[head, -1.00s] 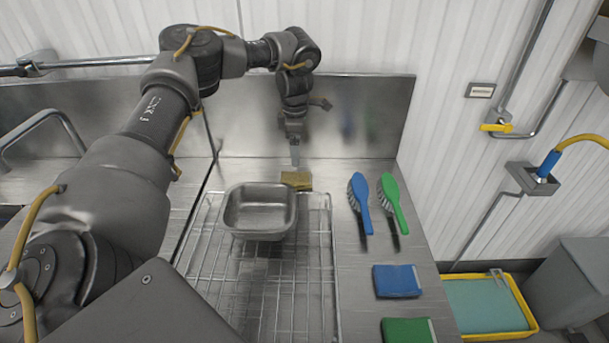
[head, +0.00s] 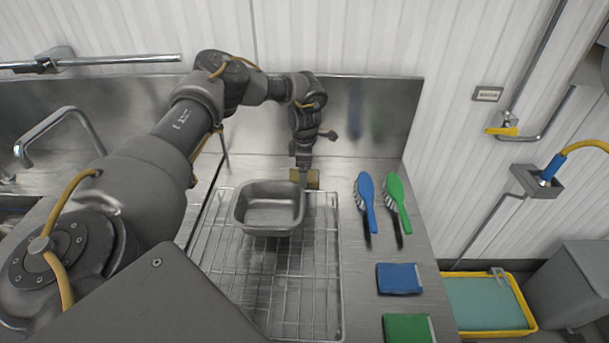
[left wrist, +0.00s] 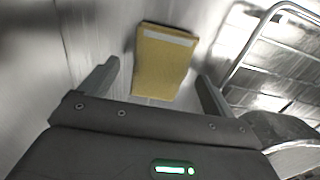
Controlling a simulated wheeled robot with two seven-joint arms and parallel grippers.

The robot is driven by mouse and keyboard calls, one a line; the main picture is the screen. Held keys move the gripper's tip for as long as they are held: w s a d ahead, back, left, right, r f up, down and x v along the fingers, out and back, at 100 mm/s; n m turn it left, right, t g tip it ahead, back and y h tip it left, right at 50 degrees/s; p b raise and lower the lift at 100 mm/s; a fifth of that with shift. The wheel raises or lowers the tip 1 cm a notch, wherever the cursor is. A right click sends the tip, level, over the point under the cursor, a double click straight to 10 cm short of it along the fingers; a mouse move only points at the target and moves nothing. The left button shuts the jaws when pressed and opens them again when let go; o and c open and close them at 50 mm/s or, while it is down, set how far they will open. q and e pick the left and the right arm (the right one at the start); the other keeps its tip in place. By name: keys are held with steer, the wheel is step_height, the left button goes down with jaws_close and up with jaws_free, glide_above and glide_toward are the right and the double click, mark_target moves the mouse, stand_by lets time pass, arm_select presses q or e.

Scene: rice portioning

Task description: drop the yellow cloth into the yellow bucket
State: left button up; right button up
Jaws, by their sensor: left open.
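The yellow cloth (head: 312,178) lies folded on the steel counter behind the wire rack, near the back wall. In the left wrist view the cloth (left wrist: 162,62) lies ahead of and between the fingers, apart from them. My left gripper (head: 303,180) is open and empty, pointing down close to the cloth and partly covering it in the head view; its two spread fingers show in the left wrist view (left wrist: 158,85). The yellow bucket (head: 530,322) is a low yellow tub with greenish liquid, on the floor at the lower right. My right gripper is not in view.
A steel pan (head: 244,219) stands on the wire rack (head: 318,270) just in front of my left gripper. Blue (head: 366,200) and green (head: 398,200) brushes, a blue cloth (head: 399,279) and a green cloth (head: 408,328) lie along the counter's right side.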

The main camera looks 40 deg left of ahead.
arm_select(q)
steer(key=shift+f, duration=0.65)
steer(key=shift+c, duration=0.7)
steer(key=c, duration=0.9)
steer(key=shift+r+b, duration=0.4)
steer(key=shift+r, duration=0.05)
step_height(320, 180, up, 2)
steer(key=shift+s+d+r+b, duration=0.1)
steer(key=shift+r+b, duration=0.15)
steer(key=shift+b, duration=0.4)
steer(key=s+d+r+b, duration=0.1)
steer(key=s+d+r, duration=0.2)
steer(key=s+d+r+b, duration=0.1)
steer(key=s+d+r, duration=0.2)
steer(key=s, duration=0.1)
steer(key=s+d+r+b, duration=0.1)
steer(key=s+d+r, duration=0.1)
steer(key=s+r, duration=0.1)
steer(key=shift+s+d+r, duration=0.3)
steer(key=shift+d, duration=0.1)
